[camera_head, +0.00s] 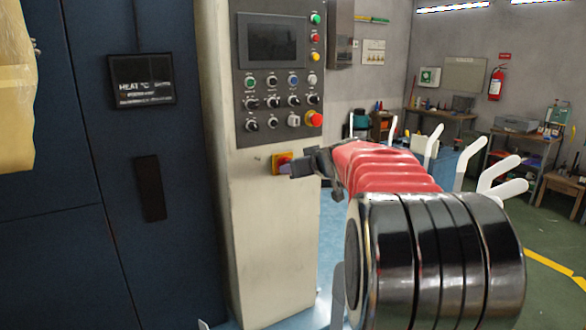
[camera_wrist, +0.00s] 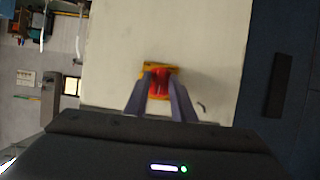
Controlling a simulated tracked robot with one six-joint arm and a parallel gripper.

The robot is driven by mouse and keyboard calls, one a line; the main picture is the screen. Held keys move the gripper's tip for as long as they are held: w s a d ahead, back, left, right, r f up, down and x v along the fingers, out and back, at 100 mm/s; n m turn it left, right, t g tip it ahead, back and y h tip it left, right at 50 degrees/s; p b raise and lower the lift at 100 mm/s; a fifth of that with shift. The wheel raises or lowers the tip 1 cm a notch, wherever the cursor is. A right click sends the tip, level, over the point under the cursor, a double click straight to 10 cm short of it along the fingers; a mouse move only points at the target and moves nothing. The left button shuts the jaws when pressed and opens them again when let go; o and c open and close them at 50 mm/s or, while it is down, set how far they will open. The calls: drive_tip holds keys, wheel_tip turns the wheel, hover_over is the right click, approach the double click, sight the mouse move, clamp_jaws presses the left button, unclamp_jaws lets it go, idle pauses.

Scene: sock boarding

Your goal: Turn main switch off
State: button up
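The main switch (camera_head: 279,161) is a red handle on a yellow plate, low on the front of the beige control cabinet, below its button panel. In the wrist view the main switch (camera_wrist: 160,68) sits straight ahead. My gripper (camera_head: 296,168) is at the switch. In the wrist view the two fingers of my gripper (camera_wrist: 160,79) stand apart, one on each side of the red handle, with red filling the gap between them. I cannot tell whether the fingers press on the handle. They partly hide the switch.
The button panel (camera_head: 281,80) above has a dark screen, several knobs and a red emergency button (camera_head: 314,119). A dark blue machine (camera_head: 105,235) stands left of the cabinet. Behind my arm are workbenches and a fire extinguisher (camera_head: 496,84). Pale rods stick up at right.

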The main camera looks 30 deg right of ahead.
drive_tip(key=shift+o, duration=0.5)
drive_tip(key=shift+r, duration=0.15)
drive_tip(key=d+v, duration=0.1)
drive_tip(key=v, duration=1.2)
drive_tip(key=shift+s+a, duration=0.4)
drive_tip(key=shift+a, duration=0.1)
